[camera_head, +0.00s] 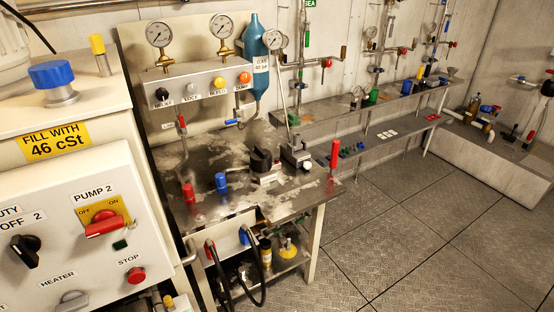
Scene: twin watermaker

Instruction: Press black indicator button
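I cannot tell whether the black button is pressed in. Nothing covers it. Neither of my grippers is in view.
A white panel (75,235) with a red PUMP 2 switch (104,224) and black knob (26,250) fills the lower left. The plated floor (420,240) is clear on the right.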

